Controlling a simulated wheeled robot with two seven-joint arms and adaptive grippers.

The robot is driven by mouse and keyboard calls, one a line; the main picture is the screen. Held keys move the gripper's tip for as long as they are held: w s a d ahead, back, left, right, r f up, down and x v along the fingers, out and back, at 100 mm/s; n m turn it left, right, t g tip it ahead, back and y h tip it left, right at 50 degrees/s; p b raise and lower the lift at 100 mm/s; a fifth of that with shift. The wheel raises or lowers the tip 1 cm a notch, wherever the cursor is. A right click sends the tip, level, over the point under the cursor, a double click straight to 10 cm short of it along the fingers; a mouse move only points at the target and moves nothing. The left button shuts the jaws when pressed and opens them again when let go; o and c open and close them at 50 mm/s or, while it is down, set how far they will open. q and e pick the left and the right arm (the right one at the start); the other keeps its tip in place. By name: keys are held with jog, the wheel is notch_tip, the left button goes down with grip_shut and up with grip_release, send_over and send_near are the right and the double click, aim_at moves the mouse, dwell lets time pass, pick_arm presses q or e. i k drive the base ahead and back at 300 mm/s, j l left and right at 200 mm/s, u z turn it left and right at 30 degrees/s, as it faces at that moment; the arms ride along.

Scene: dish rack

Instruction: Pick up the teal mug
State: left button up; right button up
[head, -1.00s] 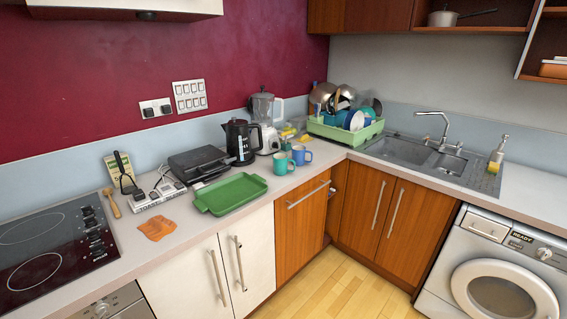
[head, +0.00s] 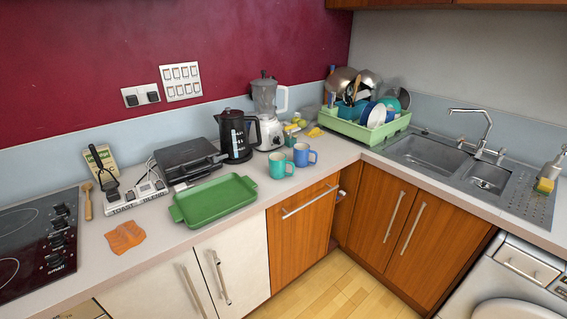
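The teal mug (head: 278,166) stands upright on the counter near its front edge, to the right of the green tray. A blue mug (head: 302,155) stands close beside it on the right. Neither of my grippers shows in the head view.
A green tray (head: 214,201) lies left of the mugs. A black kettle (head: 236,137) and a blender (head: 267,112) stand behind them. A loaded green dish rack (head: 346,127) is in the corner, left of the sink (head: 427,155). Bare counter (head: 338,151) lies right of the blue mug.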

aim_at(282, 167)
jog(key=i+l+u, duration=0.1)
jog(key=i+l, duration=0.3)
jog(key=i+l+u, duration=0.1)
jog(key=i+l, duration=0.3)
jog(key=l, duration=0.2)
